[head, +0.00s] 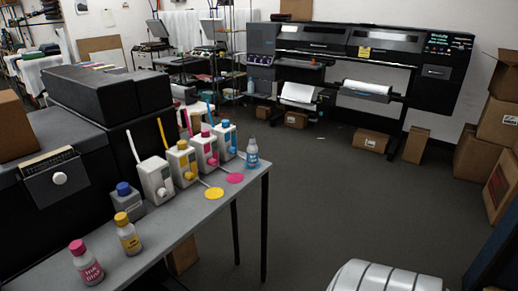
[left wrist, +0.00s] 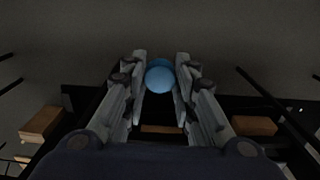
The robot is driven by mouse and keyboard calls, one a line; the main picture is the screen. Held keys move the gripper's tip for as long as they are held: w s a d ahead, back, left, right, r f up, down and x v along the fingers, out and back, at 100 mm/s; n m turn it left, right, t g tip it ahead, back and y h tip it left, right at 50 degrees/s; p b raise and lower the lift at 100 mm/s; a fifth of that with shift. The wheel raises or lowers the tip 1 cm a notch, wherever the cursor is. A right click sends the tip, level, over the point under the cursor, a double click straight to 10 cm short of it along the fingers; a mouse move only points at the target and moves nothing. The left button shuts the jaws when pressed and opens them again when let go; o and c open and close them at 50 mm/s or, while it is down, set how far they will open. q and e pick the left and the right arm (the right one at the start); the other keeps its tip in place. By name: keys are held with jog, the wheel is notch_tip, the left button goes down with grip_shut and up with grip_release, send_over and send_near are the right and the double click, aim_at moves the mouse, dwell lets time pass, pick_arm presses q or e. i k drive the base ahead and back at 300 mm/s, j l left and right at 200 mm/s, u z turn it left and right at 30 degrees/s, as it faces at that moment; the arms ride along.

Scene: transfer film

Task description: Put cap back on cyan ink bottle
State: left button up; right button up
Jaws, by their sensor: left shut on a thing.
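The cyan ink bottle (head: 252,155) stands upright near the far right corner of the grey table (head: 192,220). Its top looks pale, with no blue cap visible on it. My left gripper (left wrist: 160,78) shows only in the left wrist view. It is shut on a round blue cap (left wrist: 160,77), held between the fingertips with dark floor behind it. Neither my left gripper nor the held cap shows in the head view, so their distance from the bottle cannot be told. My right gripper is in neither view.
Ink tanks (head: 183,165) with raised coloured sticks stand left of the bottle. Yellow (head: 214,193) and magenta (head: 235,178) round patches lie near the table's edge. Capped yellow (head: 129,237) and magenta (head: 87,265) bottles stand at the front. Open floor (head: 340,190) lies right of the table.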

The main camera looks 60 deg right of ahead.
aim_at(251, 149)
jog(key=z, duration=1.15)
jog(key=i+l, duration=0.3)
jog(key=l, duration=0.2)
jog(key=i+l, duration=0.35)
jog(key=l, duration=0.15)
jog(key=i+l, duration=0.3)
jog(key=l, duration=0.2)
jog(key=z, duration=0.05)
